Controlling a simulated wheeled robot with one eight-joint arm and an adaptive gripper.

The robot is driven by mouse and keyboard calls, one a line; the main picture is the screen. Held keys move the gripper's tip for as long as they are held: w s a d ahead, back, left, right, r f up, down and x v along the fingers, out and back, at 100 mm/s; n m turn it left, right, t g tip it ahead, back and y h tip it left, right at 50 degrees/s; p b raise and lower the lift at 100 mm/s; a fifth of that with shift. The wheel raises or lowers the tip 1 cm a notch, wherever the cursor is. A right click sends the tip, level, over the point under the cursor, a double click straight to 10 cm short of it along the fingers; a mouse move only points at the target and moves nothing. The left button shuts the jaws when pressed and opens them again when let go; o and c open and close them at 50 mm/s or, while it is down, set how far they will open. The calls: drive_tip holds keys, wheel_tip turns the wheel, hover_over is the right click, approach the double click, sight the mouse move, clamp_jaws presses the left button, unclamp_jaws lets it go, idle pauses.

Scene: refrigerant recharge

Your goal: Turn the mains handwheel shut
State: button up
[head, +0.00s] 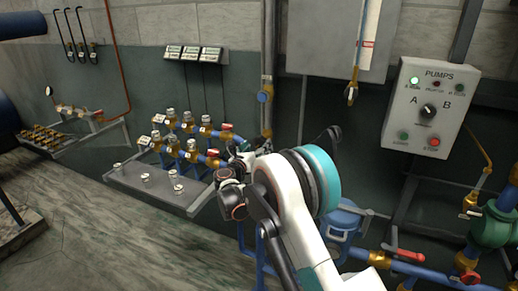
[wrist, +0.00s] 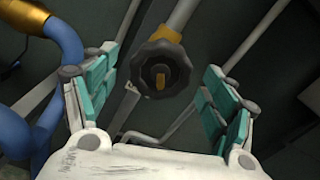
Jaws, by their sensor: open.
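The handwheel (wrist: 160,68) is a dark, lobed wheel with a brass-coloured hub, on a grey pipe with a brass collar, in the wrist view. I take it for the mains handwheel; no label shows on it. My gripper (wrist: 160,76) is open, its teal-padded fingers spread to the left and right of the wheel. Gaps show between both fingers and the rim; how far the wheel lies in depth I cannot tell. In the head view my white arm (head: 290,205) covers the middle, and I cannot make out the wheel there.
A blue hose (wrist: 66,50) curves close by my left finger in the wrist view. In the head view, a PUMPS panel (head: 430,105) hangs at right above blue pipes and a red lever (head: 405,255).

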drive_tip(key=shift+x, duration=1)
drive_tip(key=c, duration=1.1)
